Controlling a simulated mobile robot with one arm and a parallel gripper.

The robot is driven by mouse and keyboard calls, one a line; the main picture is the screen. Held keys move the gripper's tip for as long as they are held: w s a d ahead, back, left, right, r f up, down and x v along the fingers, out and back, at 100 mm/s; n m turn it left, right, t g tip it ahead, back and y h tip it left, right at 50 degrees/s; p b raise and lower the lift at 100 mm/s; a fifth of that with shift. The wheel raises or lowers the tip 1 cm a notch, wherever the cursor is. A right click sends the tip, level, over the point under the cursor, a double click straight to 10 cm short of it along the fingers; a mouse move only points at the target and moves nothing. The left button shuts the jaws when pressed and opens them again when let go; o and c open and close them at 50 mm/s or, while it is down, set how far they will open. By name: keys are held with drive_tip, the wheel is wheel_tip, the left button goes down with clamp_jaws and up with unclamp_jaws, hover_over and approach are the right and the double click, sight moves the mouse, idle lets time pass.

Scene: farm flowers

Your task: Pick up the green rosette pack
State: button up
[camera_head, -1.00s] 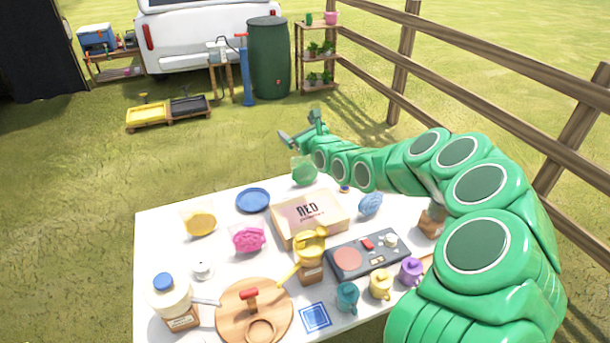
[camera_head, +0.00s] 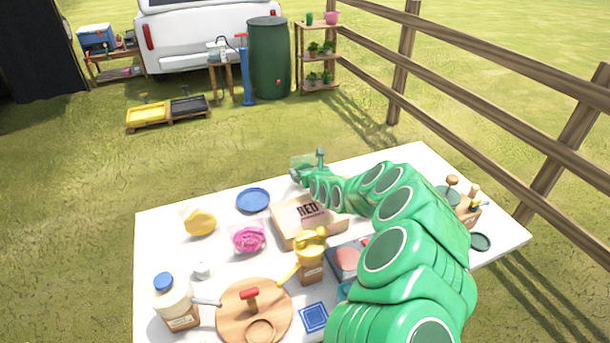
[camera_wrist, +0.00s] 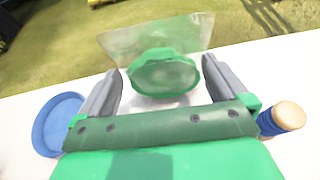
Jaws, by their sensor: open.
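The green rosette pack (camera_wrist: 165,73) is a clear packet with a green rosette inside. In the wrist view it stands at the table's far edge, between the two open fingers of my gripper (camera_wrist: 160,88). I cannot tell whether the fingers touch it. In the head view my gripper (camera_head: 308,166) is at the far edge of the white table, and the pack is mostly hidden behind it, with a bit of clear packet showing.
A blue plate (camera_head: 253,200) lies left of my gripper and also shows in the wrist view (camera_wrist: 58,124). A box marked RED (camera_head: 290,222) is just in front. Pink (camera_head: 248,239) and yellow (camera_head: 200,221) packs lie to the left. A wooden-topped blue object (camera_wrist: 284,118) stands close right.

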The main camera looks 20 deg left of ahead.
drive_tip(key=shift+x, duration=0.9)
drive_tip(key=shift+w+a+f, duration=0.35)
drive_tip(key=shift+w+f, duration=0.25)
drive_tip(key=shift+w, duration=0.15)
drive_tip(key=shift+x, duration=0.85)
drive_tip(key=shift+a, duration=0.15)
drive_tip(key=shift+c, duration=0.3)
drive_tip(key=c, duration=0.6)
drive_tip(key=shift+r, duration=0.15)
